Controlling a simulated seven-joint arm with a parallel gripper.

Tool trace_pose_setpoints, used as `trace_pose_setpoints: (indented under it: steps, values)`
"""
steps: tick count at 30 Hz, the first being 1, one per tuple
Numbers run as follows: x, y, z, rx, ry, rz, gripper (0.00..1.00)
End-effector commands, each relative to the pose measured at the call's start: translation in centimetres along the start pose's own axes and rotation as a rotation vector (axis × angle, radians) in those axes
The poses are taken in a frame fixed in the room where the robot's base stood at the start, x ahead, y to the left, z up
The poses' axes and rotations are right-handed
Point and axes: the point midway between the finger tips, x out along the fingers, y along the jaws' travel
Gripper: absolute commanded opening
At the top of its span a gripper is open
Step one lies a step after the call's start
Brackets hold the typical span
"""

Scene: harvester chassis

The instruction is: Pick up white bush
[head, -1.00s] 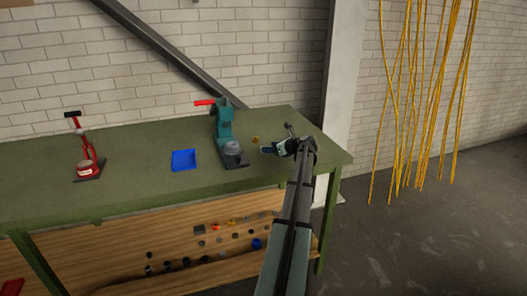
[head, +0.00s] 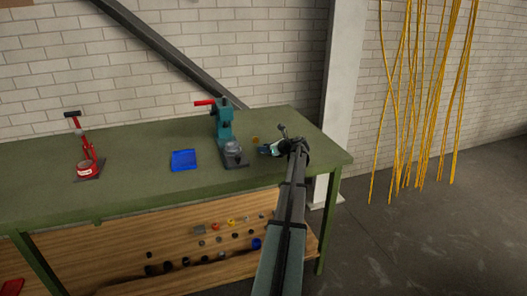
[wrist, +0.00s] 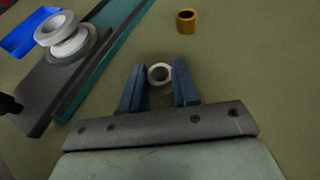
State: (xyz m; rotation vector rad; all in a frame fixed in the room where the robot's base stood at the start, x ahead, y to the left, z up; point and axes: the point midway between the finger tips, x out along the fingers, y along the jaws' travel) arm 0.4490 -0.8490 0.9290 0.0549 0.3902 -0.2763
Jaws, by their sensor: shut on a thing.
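The white bush (wrist: 153,75) is a small pale ring with a dark hole, seen between my fingers in the wrist view. My gripper (wrist: 159,70) has its two blue fingers shut on it, one on each side, low over the green bench top. In the head view my gripper (head: 265,150) is near the right end of the bench, just right of the teal press. The bush cannot be made out there.
The teal press (head: 225,128) stands close on the left, with white rings (wrist: 58,30) stacked on its base. A golden bush (wrist: 186,22) lies just beyond my gripper. A blue tray (head: 184,160) and red press (head: 86,165) are farther left.

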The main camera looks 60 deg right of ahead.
Motion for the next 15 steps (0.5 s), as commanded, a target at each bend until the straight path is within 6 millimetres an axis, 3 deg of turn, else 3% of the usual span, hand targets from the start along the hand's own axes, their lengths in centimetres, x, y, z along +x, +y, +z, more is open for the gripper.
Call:
trace_pose_setpoints:
  steps: [4,15]
  values:
    - [0.00,0.00,0.00,0.000,0.000,0.000,0.02]
    - [-0.39,-0.02,0.98,-0.001,-0.001,0.000,0.02]
